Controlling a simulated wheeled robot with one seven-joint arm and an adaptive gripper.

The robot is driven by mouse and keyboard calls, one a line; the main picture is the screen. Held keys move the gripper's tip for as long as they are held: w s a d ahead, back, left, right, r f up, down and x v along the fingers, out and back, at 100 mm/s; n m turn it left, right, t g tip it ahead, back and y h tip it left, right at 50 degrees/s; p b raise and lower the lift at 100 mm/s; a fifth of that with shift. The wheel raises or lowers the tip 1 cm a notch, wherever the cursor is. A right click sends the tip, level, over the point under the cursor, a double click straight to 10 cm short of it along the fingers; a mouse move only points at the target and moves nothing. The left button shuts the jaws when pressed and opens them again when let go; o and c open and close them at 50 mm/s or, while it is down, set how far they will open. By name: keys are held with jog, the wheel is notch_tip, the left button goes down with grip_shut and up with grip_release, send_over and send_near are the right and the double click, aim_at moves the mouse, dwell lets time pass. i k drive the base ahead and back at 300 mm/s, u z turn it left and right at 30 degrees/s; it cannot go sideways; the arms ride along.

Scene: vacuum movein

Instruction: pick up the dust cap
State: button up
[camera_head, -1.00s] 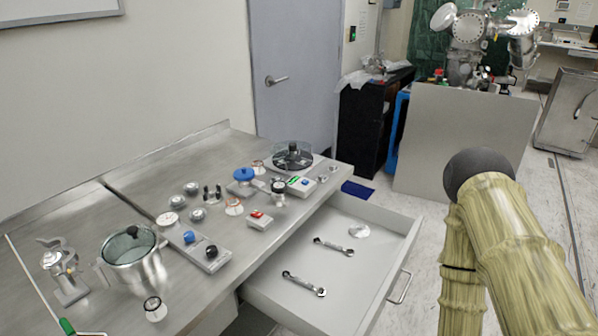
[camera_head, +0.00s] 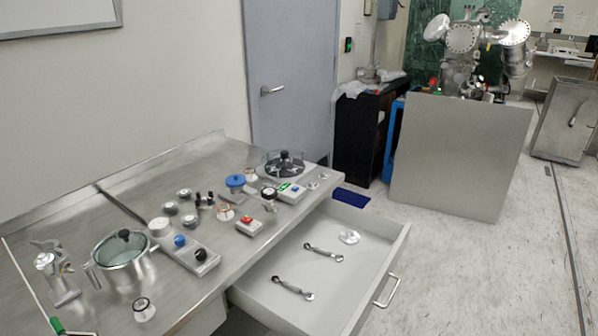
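I cannot tell for sure which piece is the dust cap. A flat, round silver disc (camera_head: 349,237) lies in the open drawer, behind two wrenches. Several small round metal pieces also sit on the steel bench, among them a silver one (camera_head: 184,194), another near it (camera_head: 170,208) and a wider one with a pale top (camera_head: 159,227). A small one (camera_head: 312,185) lies by the bench's right edge. My gripper and arm are out of view.
The open drawer (camera_head: 382,249) juts out from the bench (camera_head: 140,185), holding a wrench (camera_head: 323,252) and another wrench (camera_head: 292,288). A glass-lidded pot (camera_head: 124,262) and a control box (camera_head: 200,256) stand on the bench. Floor to the drawer's right is clear.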

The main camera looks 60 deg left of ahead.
aim_at(235, 181)
jog(key=z, duration=0.15)
jog(key=k, duration=0.9)
jog(key=u, duration=1.5)
jog(key=i, duration=0.45)
jog(key=u, duration=0.05)
